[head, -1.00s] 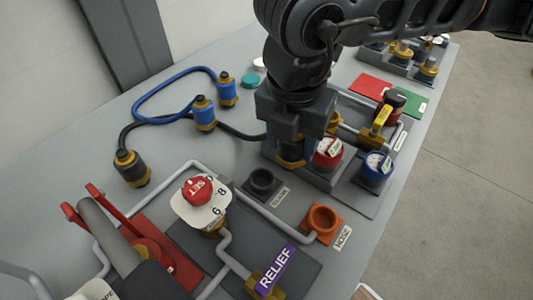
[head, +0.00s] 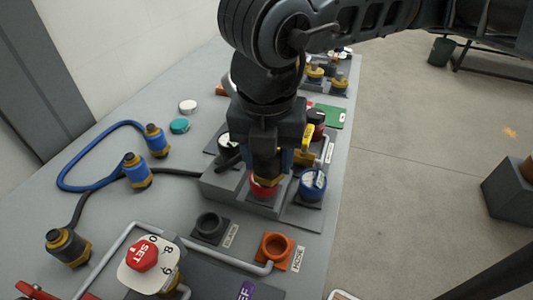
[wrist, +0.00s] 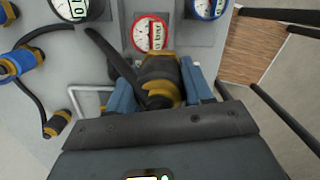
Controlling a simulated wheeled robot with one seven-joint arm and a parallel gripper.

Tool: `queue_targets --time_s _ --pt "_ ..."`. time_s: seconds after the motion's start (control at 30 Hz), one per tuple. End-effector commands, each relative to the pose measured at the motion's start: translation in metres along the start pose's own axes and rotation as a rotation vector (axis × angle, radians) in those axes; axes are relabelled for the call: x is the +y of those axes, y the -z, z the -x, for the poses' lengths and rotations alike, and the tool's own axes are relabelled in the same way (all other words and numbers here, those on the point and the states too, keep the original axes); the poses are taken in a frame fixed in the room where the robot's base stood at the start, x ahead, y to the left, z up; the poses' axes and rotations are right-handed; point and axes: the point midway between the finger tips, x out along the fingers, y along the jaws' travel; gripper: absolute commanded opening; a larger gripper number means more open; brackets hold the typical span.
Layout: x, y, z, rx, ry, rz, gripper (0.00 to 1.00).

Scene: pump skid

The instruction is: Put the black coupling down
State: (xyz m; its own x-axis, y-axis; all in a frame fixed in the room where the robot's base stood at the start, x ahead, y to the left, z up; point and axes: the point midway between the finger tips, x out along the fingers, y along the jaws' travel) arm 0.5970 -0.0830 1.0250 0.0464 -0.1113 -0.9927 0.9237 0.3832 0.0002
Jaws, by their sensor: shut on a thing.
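My gripper (head: 266,160) is shut on a black coupling (head: 268,181) with yellow bands, above the grey gauge block, in front of the red gauge. In the wrist view the coupling (wrist: 158,70) sits between the blue fingers (wrist: 160,88), and a black hose runs from it towards the upper left. A similar black-and-yellow coupling (head: 67,248) stands on the bench at lower left, at the other visible end of a black hose. A black ring socket (head: 209,225) and an orange ring socket (head: 276,247) marked HOSE are nearer the camera than my gripper.
The red gauge (wrist: 149,33) and blue gauge (head: 312,185) are close to my gripper. Two blue couplings (head: 137,171) with a blue hose stand at left. A white knob plate with a red SET cap (head: 143,256) is in front. Bare bench shows between the couplings and sockets.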

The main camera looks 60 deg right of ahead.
Motion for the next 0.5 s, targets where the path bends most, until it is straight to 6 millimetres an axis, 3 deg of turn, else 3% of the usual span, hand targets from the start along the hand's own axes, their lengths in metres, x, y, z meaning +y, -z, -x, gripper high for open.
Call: queue_targets --time_s 0.37,0.5 --pt "0.001 0.0 0.0 0.0 -0.001 0.004 0.14" --pt "0.012 -0.003 -0.001 0.001 -0.009 0.058 0.14"
